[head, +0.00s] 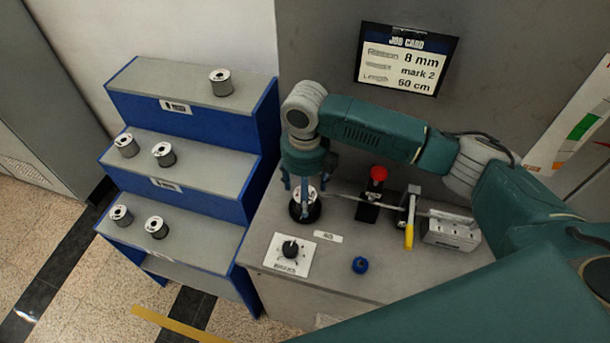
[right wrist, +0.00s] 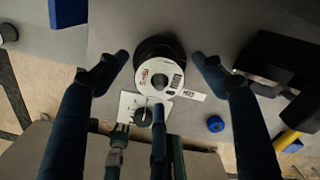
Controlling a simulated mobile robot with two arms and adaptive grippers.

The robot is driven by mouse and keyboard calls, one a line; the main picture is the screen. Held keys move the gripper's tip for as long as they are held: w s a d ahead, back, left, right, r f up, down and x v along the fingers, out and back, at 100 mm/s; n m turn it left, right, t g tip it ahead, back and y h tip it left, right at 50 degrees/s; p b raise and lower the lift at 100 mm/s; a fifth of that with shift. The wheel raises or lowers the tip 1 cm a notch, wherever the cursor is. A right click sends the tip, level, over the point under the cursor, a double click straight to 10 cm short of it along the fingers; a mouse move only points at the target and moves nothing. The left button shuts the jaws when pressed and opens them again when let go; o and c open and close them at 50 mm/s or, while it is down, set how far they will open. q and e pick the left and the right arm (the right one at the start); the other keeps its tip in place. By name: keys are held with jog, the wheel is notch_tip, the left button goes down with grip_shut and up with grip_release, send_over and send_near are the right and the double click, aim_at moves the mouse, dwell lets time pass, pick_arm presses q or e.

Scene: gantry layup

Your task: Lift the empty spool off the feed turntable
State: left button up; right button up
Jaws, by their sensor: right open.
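The spool (head: 304,196) sits on the black feed turntable (head: 305,215) on the grey bench. In the right wrist view its pale, printed top flange (right wrist: 158,76) faces up, over the dark round turntable (right wrist: 150,48). My right gripper (head: 305,192) points down over it. In the right wrist view the fingers of my right gripper (right wrist: 160,57) are spread, one on each side of the spool, with gaps visible. The windings are hidden, so I cannot tell whether the spool is empty. My left gripper is not in view.
A stepped blue rack (head: 262,120) with several spools stands left of the bench. A knob panel (head: 290,254) and a blue cap (head: 360,265) lie in front. Right of the turntable are a red button (head: 378,173), a yellow-handled lever (head: 409,236) and a metal block (head: 452,235).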

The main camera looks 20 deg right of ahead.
notch_tip(320, 180, down, 3)
jog(key=shift+s+f+p, duration=0.1)
jog(key=shift+f+p, duration=0.05)
jog(key=shift+p, duration=0.15)
jog(key=shift+f, duration=0.1)
jog(key=shift+c, duration=1.2)
jog(key=c, duration=0.9)
jog(key=o, duration=0.5)
jog(key=shift+c, duration=0.2)
jog(key=c, duration=0.7)
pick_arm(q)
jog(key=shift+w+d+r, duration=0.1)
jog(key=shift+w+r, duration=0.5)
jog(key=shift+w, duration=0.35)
pick_arm(e)
jog(key=shift+c, duration=0.4)
pick_arm(q)
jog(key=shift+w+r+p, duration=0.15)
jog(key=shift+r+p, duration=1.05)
jog(key=shift+p, duration=0.05)
pick_arm(e)
jog(key=shift+r, duration=1.35)
